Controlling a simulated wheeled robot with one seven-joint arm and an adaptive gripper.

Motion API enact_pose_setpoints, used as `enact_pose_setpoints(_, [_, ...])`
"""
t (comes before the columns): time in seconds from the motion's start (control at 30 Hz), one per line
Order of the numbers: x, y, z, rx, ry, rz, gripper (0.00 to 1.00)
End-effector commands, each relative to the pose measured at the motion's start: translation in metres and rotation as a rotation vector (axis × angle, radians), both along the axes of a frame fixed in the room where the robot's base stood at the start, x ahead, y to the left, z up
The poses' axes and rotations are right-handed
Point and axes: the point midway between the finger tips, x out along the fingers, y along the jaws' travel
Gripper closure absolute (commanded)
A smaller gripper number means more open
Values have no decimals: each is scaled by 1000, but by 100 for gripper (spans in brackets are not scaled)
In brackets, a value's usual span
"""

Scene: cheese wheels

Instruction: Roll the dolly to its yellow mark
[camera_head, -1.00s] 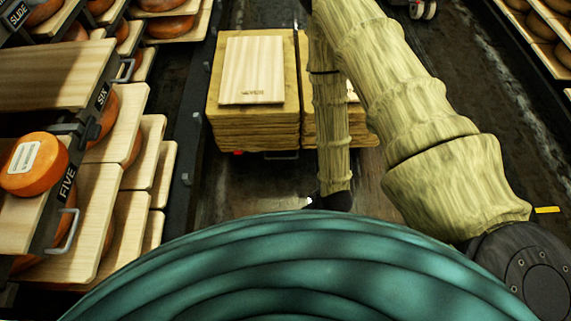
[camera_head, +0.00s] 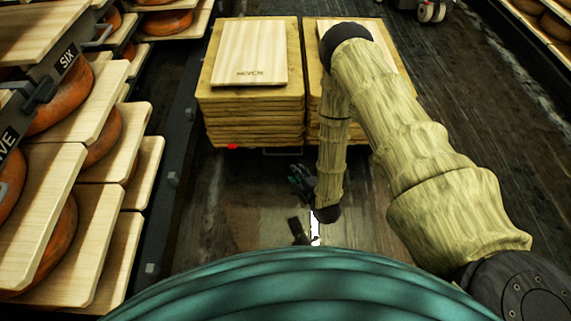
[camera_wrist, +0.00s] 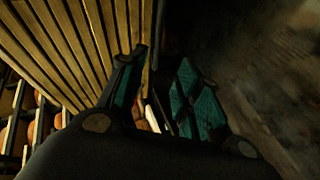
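Two stacks of wooden boards, left (camera_head: 250,112) and right (camera_head: 313,110), stand side by side at the top middle of the head view. A dark bar (camera_head: 282,152) and a small red part (camera_head: 232,146) show low at the left stack's near side; the dolly beneath is mostly hidden. My gripper (camera_head: 300,182) hangs low just in front of the stacks, partly hidden by my arm. In the wrist view my gripper (camera_wrist: 155,88) has its teal-padded fingers apart, with no clear object held. Board edges (camera_wrist: 65,45) fill the upper left there. No yellow mark shows now.
A rack with cheese wheels (camera_head: 60,100) on boards (camera_head: 100,215) lines the left side behind a dark rail (camera_head: 172,180). Another shelf with cheeses (camera_head: 555,28) is at the top right. The dark floor (camera_head: 455,110) right of the stacks is clear.

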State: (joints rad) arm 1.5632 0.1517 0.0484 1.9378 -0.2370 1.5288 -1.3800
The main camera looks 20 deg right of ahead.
Motion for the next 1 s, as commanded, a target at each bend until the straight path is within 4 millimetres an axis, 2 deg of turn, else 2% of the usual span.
enact_pose_setpoints(0.03, [8,-2,-20,-35,-43,14,66])
enact_pose_setpoints(0.2, [28,-7,-34,-147,-164,50,66])
enact_pose_setpoints(0.57, [48,-9,-40,-223,-243,67,66])
enact_pose_setpoints(1.0, [113,-1,-53,-220,-243,66,66])
